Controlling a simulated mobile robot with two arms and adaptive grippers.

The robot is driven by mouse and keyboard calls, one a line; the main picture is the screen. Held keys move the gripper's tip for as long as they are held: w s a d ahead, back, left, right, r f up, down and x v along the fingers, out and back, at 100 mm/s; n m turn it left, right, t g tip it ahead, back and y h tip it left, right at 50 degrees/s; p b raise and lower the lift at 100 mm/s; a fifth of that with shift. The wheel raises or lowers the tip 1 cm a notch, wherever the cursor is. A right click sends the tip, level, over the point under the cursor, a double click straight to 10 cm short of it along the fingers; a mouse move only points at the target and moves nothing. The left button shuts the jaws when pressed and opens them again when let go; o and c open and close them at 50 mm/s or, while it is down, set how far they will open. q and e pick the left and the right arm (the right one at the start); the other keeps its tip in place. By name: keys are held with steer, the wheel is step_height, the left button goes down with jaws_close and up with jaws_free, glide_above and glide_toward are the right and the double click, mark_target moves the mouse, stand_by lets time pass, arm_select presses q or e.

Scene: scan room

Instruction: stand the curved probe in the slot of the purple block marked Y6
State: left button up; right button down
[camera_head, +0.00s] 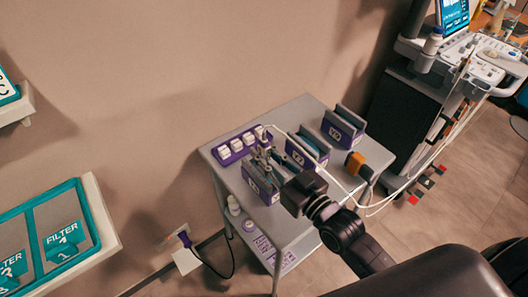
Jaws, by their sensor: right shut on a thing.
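My right gripper (267,160) reaches in from the lower right over the grey cart. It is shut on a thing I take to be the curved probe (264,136). The fingers hide most of it, and its pale upper end shows above them, by a white cable. Three slotted purple blocks stand in a row on the cart: a left block (257,185), a middle block (295,154) and a right block (336,129). Their labels are too small to read surely. The gripper is over the left block; I cannot tell whether the probe touches it. My left gripper is not in view.
A purple tray of white pieces (235,149) lies at the back left of the cart top (307,104). An orange-and-black connector (355,162) is at the right edge. The white cable (330,176) loops towards the ultrasound machine (472,62). Filter trays (104,239) are at the left.

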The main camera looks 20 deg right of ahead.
steer(key=shift+f, duration=0.25)
stand_by(0.3)
steer(key=c, duration=1.8)
jaws_free()
steer(key=shift+o, duration=0.2)
steer(key=shift+f, duration=0.1)
steer(key=v, duration=1.2)
